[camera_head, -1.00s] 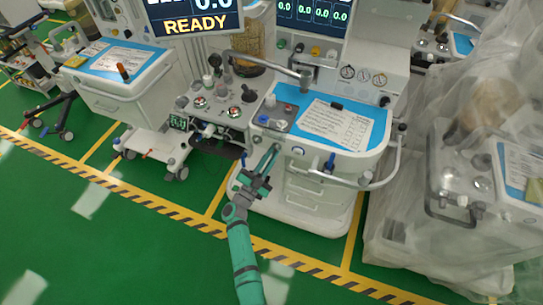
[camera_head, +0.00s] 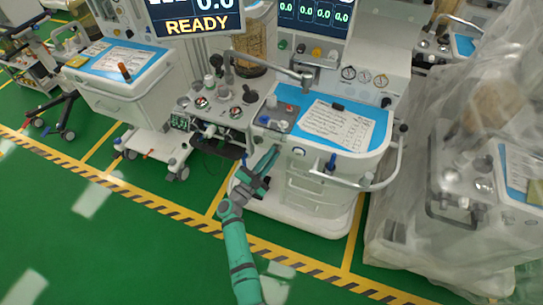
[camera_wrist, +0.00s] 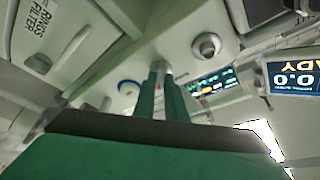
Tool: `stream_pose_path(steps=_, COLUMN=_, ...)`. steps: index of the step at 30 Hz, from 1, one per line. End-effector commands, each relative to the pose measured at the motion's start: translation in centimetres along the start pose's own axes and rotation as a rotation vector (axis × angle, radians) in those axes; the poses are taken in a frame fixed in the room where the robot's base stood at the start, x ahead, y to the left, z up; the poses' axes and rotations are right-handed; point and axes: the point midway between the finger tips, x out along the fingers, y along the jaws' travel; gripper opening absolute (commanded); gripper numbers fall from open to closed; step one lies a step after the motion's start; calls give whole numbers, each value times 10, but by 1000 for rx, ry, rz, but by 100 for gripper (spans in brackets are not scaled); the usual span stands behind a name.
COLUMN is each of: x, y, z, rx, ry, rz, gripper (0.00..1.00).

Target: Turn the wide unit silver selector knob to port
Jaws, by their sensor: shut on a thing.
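The wide unit (camera_head: 325,200) is the white cart with a blue top in the middle of the head view. My gripper (camera_head: 272,153) is at its front left edge, below the worktop. In the wrist view the green fingers of my gripper (camera_wrist: 161,80) are on either side of a small silver knob (camera_wrist: 161,67) and shut on it. The knob's pointer direction cannot be made out, and in the head view my gripper hides the knob.
A round silver fitting (camera_wrist: 206,45) and a blue-ringed dial (camera_wrist: 128,87) sit close to my fingers. A cart with several knobs (camera_head: 220,105) stands left, a plastic-draped unit (camera_head: 440,190) right. Green floor (camera_head: 110,250) is open in front.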

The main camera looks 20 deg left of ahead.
Motion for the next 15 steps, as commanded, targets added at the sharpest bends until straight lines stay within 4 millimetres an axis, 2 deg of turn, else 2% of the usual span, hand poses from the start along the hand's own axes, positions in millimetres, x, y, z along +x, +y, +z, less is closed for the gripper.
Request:
stream_pose_path(steps=1, x=-1, y=1, z=0, rx=0, ry=1, rz=1, gripper=16)
stream_pose_path(steps=3, x=-1, y=1, z=0, rx=0, ry=1, rz=1, gripper=30)
stream_pose_path(steps=11, x=0, y=0, z=0, rx=0, ry=0, rz=0, gripper=30)
stream_pose_path(steps=15, x=-7, y=0, z=0, rx=-1, ry=-1, rz=0, gripper=30)
